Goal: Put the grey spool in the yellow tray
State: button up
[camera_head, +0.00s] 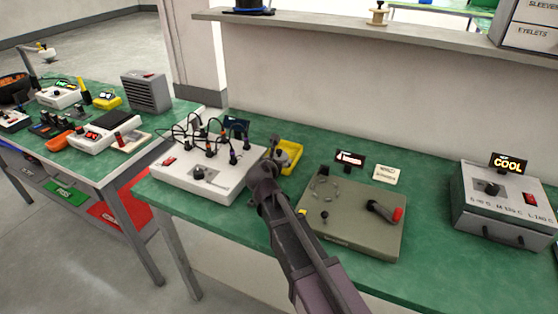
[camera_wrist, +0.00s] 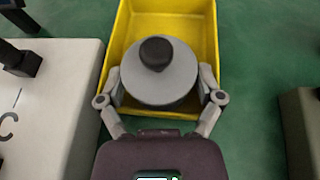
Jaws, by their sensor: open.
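The grey spool (camera_wrist: 160,80), round with a dark knob on top, is inside the yellow tray (camera_wrist: 126,30) in the wrist view, at the tray's near end. My gripper (camera_wrist: 160,88) is open, with one finger on each side of the spool; whether the fingers touch it I cannot tell. In the head view the yellow tray (camera_head: 292,148) stands on the green bench, and my gripper (camera_head: 275,150) reaches over its left part. A grey patch of the spool (camera_head: 281,158) shows beside the gripper there.
A white box with black cables (camera_head: 196,187) stands close left of the tray. A grey-green box with a red-tipped lever (camera_head: 350,235) stands close on the right. A small dark display (camera_head: 350,158) and a label card (camera_head: 386,174) are behind it. Bare bench lies behind the tray.

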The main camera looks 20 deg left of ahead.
jog(key=shift+d, duration=0.1)
jog(key=shift+r+p, duration=0.1)
jog(key=shift+p, duration=0.35)
jog(key=p+v, duration=0.4)
jog(key=v, duration=0.8)
jog(key=shift+w+r+p, duration=0.1)
jog(key=shift+p, duration=0.2)
jog(key=shift+a, duration=0.25)
